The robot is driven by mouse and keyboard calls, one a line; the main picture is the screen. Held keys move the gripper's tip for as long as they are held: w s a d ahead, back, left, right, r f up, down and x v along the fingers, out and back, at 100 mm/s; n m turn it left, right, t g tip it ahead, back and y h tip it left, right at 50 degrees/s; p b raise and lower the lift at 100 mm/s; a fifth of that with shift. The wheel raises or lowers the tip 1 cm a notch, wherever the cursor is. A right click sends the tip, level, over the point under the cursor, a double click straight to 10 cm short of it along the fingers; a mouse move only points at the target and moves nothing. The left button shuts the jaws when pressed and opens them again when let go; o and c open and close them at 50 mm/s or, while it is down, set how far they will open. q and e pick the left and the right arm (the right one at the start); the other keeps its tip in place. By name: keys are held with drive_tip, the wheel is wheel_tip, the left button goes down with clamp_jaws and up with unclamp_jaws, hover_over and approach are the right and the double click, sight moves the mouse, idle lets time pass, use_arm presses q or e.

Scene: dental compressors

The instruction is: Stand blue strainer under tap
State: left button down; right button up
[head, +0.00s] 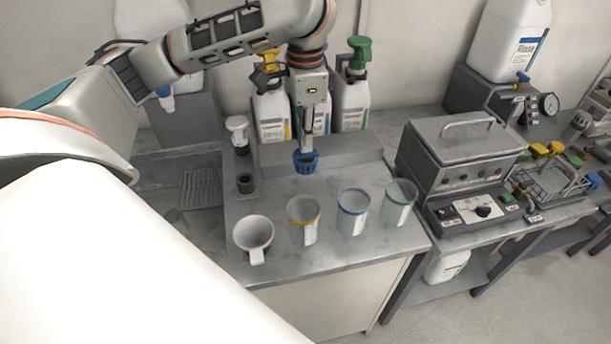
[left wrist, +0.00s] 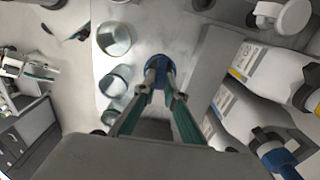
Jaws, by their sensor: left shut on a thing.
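The small blue strainer (head: 306,163) is a cup with slotted sides. My left gripper (head: 305,148) points down and is shut on it, over the counter behind the measuring cups. In the left wrist view the strainer (left wrist: 159,66) sits between the fingertips (left wrist: 160,78). A white container at the upper left has a blue-tipped tap (head: 165,98), partly hidden by my arm. A grate (head: 200,188) lies below that tap. Another blue tap (head: 522,77) is on the Rinse container at the right. I cannot tell whether the strainer touches the counter. My right gripper is out of view.
A white mug (head: 254,236) and cups with yellow (head: 303,222), blue (head: 352,213) and green (head: 398,203) rims line the front counter. Pump bottles (head: 352,105) stand behind. A dark cylinder (head: 245,182) stands left; a metal bath (head: 465,150) is right.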

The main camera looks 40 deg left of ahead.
sight(305, 162)
use_arm(q)
wheel_tip(305, 162, down, 7)
drive_tip(key=shift+f+b, duration=0.1)
drive_tip(key=shift+b, duration=1.05)
drive_tip(key=shift+f, duration=0.25)
wheel_tip(305, 162, down, 4)
drive_tip(key=shift+r+b, duration=0.2)
drive_tip(key=shift+b, duration=0.6)
drive_tip(key=shift+f, duration=0.25)
drive_tip(key=shift+r, duration=0.1)
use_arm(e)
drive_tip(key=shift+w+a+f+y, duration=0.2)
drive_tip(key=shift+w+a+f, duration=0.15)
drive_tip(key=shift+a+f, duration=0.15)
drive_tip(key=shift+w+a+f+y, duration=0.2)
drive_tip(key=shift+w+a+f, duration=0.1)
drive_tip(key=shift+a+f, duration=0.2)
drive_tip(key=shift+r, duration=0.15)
use_arm(q)
drive_tip(key=c, duration=2.1)
unclamp_jaws()
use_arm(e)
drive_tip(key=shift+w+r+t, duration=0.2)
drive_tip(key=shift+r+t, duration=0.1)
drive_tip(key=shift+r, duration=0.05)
